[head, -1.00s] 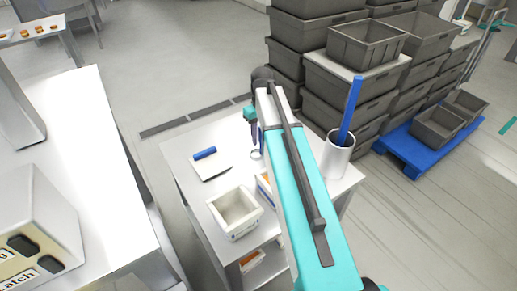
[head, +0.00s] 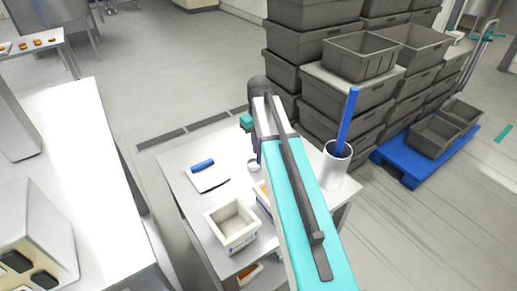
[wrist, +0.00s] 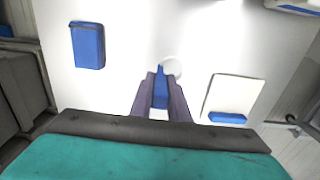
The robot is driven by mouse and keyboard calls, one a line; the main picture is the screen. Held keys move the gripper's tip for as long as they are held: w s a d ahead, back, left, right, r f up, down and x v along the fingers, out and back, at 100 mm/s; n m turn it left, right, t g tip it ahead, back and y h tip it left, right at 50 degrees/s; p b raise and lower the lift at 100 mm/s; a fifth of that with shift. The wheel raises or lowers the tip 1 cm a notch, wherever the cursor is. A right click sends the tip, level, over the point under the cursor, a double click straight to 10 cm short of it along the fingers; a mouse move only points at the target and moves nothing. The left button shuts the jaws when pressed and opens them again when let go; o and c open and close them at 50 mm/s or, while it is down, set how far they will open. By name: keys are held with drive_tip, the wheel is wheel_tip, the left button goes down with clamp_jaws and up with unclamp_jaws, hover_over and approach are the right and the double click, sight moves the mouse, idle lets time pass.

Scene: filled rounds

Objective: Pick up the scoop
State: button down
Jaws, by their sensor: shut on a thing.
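The scoop has a blue handle (wrist: 160,92) and a small round white bowl (wrist: 172,66) in the wrist view. My gripper (wrist: 160,80) is shut on the handle, one dark finger on each side, with the bowl beyond the fingertips. In the head view the white bowl (head: 254,166) shows below my gripper (head: 256,152), over the white table (head: 185,178). My arm hides most of the handle there. I cannot tell whether the bowl touches the table.
A white scraper with a blue grip (head: 209,178) lies left of the scoop. A white bin (head: 232,238) stands nearer. A blue box (wrist: 87,45) is in the wrist view. A white pot (head: 334,168) with a blue stick stands right. Grey crates (head: 315,98) are stacked behind.

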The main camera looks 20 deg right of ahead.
drive_tip(key=shift+r+b, duration=0.9)
drive_tip(key=shift+r, duration=3.55)
drive_tip(key=s+a+r+n+p, duration=0.1)
drive_tip(key=a+p, duration=0.5)
drive_tip(key=a, duration=0.8)
drive_tip(key=s+n, duration=0.1)
drive_tip(key=n, duration=0.1)
drive_tip(key=shift+a+r+n, duration=0.15)
drive_tip(key=shift+r+n, duration=0.1)
drive_tip(key=shift+n, duration=0.05)
drive_tip(key=shift+a, duration=0.1)
